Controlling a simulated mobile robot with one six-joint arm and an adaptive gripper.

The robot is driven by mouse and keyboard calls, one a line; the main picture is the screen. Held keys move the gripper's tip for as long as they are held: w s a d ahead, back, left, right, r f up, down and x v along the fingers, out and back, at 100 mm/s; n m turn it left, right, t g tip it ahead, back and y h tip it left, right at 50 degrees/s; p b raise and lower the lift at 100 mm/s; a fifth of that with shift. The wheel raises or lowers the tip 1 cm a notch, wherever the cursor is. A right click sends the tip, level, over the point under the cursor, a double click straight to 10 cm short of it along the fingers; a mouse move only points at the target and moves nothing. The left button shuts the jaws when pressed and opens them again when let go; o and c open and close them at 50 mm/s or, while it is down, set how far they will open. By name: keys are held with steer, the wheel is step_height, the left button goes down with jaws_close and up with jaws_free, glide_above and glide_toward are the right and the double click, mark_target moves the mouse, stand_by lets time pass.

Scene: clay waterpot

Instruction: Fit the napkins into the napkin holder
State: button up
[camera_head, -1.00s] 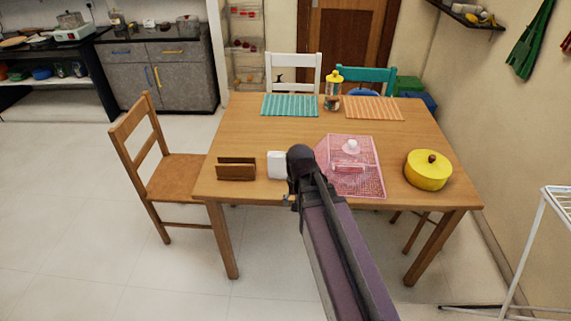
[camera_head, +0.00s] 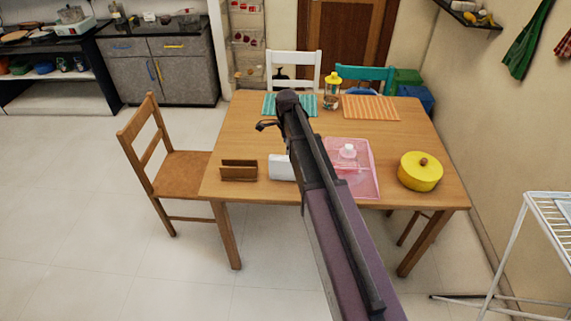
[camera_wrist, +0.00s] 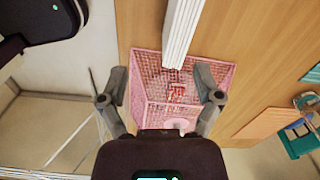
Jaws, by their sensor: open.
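The brown wooden napkin holder (camera_head: 238,171) stands near the front left of the table (camera_head: 290,130). The white napkins (camera_head: 281,168) stand in a stack just to its right, partly hidden by my arm. In the wrist view the napkins (camera_wrist: 180,32) show as a thick white edge running up from between my spread fingers to the top of the picture. My gripper (camera_wrist: 161,76) is open and empty; a gap shows between each finger and the stack. In the head view my gripper (camera_head: 267,126) is small and dark, apparently above the table behind the napkins.
A yellow pot (camera_head: 420,172) stands at the right. An orange mat (camera_head: 371,107) and a yellow-lidded jar (camera_head: 332,92) are at the back. A wooden chair (camera_head: 175,173) stands left.

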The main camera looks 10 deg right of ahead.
mark_target(286, 164)
steer(key=shift+w+r+m+p, duration=0.25)
steer(key=shift+w+r+m, duration=0.15)
steer(key=shift+w+m, duration=0.35)
steer(key=shift+w+r+m+p, duration=0.3)
steer(key=shift+w+m, duration=0.25)
steer(key=shift+w, duration=0.25)
step_height(286, 164, down, 9)
steer(key=b, duration=0.8)
steer(key=shift+r+b, duration=0.2)
steer(key=shift+b, duration=0.2)
steer(key=shift+f+b, duration=2.6)
steer(key=shift+d, duration=0.1)
steer(key=shift+c, duration=0.2)
jaws_close()
